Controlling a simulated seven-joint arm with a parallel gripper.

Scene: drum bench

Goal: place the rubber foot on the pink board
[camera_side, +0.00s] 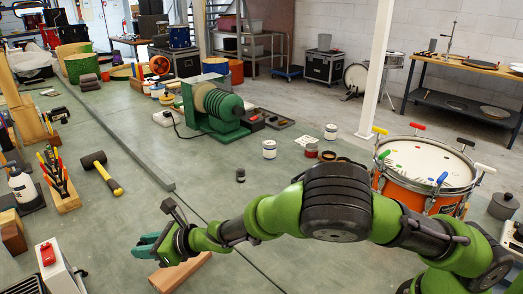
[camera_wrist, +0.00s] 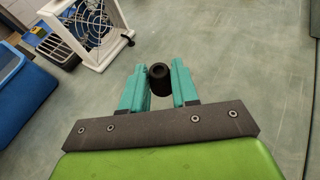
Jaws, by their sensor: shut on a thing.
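My gripper (camera_wrist: 159,82) is shut on a black, hollow-ended rubber foot (camera_wrist: 159,75), held between its teal fingertips. In the side view my gripper (camera_side: 146,246) is at the lower left, and the foot cannot be made out there. A flat salmon-coloured piece (camera_side: 180,273), which may be the pink board, lies partly behind my wrist, just right of the fingers. No pink board shows clearly in the wrist view. The gap between the held foot and the green surface cannot be judged.
A white-framed fan (camera_wrist: 92,30) and a blue object (camera_wrist: 25,85) are at the left of the wrist view. A mallet (camera_side: 103,173), a tool block (camera_side: 60,187) and a white box with a red switch (camera_side: 53,268) are left in the side view. A drum (camera_side: 425,165) stands right.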

